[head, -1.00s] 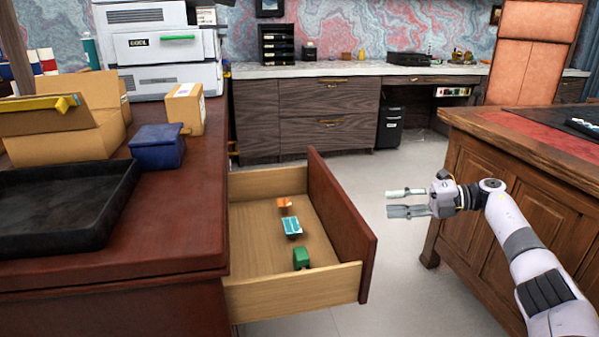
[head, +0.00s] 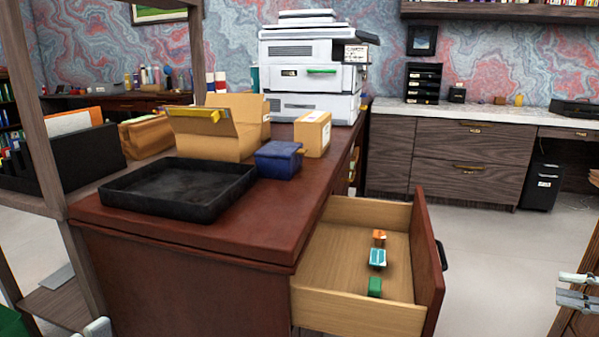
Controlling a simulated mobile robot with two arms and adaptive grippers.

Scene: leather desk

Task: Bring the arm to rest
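My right gripper (head: 577,288) is at the right edge of the head view, and most of that arm is out of frame. Its fingers are apart with nothing between them, in the air right of the open drawer. A pale grey-white piece at the bottom left edge looks like the tip of my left gripper (head: 97,328); too little shows to tell its state. The wooden drawer (head: 335,258) stands open with an orange item (head: 379,238), a teal-and-white item (head: 377,258) and a green item (head: 375,287) in it.
The red-brown desk (head: 270,222) bears a black tray (head: 180,205), a blue box (head: 277,160), cardboard boxes (head: 312,135) and a printer (head: 311,75). The drawer front (head: 428,262) juts into the open floor (head: 490,270). A wooden shelf post (head: 38,130) stands at left.

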